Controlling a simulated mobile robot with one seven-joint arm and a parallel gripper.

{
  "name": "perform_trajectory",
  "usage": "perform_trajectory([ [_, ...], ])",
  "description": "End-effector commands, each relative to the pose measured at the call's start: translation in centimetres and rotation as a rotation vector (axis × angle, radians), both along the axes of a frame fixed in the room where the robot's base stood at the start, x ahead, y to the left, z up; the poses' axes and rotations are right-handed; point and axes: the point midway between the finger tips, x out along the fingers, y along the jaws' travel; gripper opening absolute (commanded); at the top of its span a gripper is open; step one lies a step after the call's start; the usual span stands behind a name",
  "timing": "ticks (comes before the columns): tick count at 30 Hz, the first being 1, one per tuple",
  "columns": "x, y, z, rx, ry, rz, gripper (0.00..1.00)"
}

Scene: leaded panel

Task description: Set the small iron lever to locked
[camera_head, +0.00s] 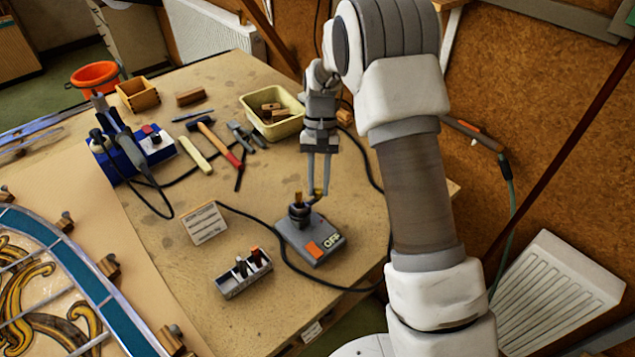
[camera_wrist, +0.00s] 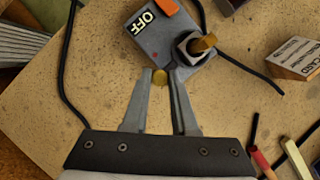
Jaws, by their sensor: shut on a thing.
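A small grey box (camera_head: 322,245) with an orange switch and the word OFF stands near the front right of the bench. It also fills the top of the wrist view (camera_wrist: 160,38). A dark collar (camera_wrist: 192,48) on it holds a copper-coloured tip. My gripper (camera_head: 318,190) points down just behind the box. In the wrist view its two fingers (camera_wrist: 160,77) are shut on a small brass-coloured knob (camera_wrist: 159,78) at the box's edge, which appears to be the lever's end. The lever's shaft and any lock marking cannot be made out.
A small printed card (camera_head: 205,223) and a grey holder (camera_head: 244,275) with small items stand left of the box. A black cable loops around the box. Behind are a cream tray (camera_head: 272,128), a hammer (camera_head: 220,143) and a blue unit (camera_head: 150,150). A leaded panel (camera_head: 60,270) lies left.

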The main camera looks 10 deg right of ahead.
Motion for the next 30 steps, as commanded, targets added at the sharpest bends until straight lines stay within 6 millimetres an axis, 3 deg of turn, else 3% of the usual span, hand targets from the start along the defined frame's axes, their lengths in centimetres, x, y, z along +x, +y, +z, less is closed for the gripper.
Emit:
perform_trajectory([
  [9, 0.0, -0.1, 0.1, -0.001, -0.001, -0.003, 0.0],
  [10, 0.0, -0.1, 0.1, -0.001, -0.001, -0.003, 0.31],
  [15, 0.0, -0.1, 0.0, -0.001, 0.0, -0.002, 0.57],
  [25, 0.1, -0.1, 0.3, -0.001, -0.001, -0.001, 0.57],
  [30, 1.0, -0.2, 2.4, 0.0, -0.003, -0.001, 0.57],
])
